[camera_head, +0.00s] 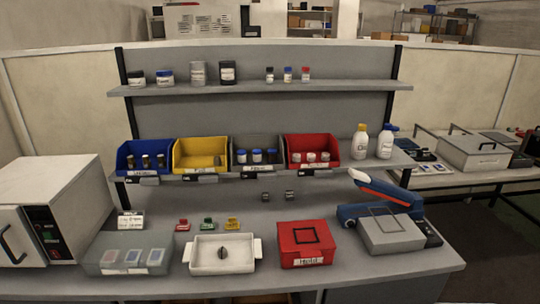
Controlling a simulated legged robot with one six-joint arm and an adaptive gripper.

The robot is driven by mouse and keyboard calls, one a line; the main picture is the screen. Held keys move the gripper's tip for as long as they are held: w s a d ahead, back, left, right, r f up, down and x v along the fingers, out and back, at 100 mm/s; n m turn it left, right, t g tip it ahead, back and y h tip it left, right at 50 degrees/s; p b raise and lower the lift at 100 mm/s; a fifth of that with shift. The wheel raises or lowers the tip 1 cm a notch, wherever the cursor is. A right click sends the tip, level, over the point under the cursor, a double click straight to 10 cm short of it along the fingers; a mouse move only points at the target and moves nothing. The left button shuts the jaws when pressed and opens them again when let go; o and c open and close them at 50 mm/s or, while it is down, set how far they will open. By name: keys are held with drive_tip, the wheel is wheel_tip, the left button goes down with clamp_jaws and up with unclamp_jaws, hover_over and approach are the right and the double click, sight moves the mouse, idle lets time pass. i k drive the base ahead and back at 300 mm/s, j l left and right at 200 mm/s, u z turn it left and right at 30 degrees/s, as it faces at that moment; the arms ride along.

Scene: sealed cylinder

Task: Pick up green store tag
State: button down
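The green store tag (207,223) stands on the grey workbench, in a short row between a red tag (183,224) on its left and a yellow tag (232,224) on its right. It is small, and its lettering is too small to read. It sits just behind a white tray with side handles (199,268). Nothing touches it that I can see. My gripper is not in view.
A clear box (104,266) is at the front left, beside a white oven-like machine (62,185). A red box (305,262) and a blue-grey device (391,234) stand to the right. Blue, yellow, grey and red bins (201,142) line the lower shelf behind.

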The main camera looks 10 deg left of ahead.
sight(208, 225)
drive_tip(key=j+u, duration=0.2)
drive_tip(key=u, duration=0.25)
drive_tip(key=j+u, duration=0.25)
drive_tip(key=u, duration=0.2)
drive_tip(key=j+u, duration=0.2)
drive_tip(key=u, duration=0.25)
drive_tip(key=i+j, duration=0.6)
drive_tip(key=j, duration=0.2)
drive_tip(key=i, duration=0.5)
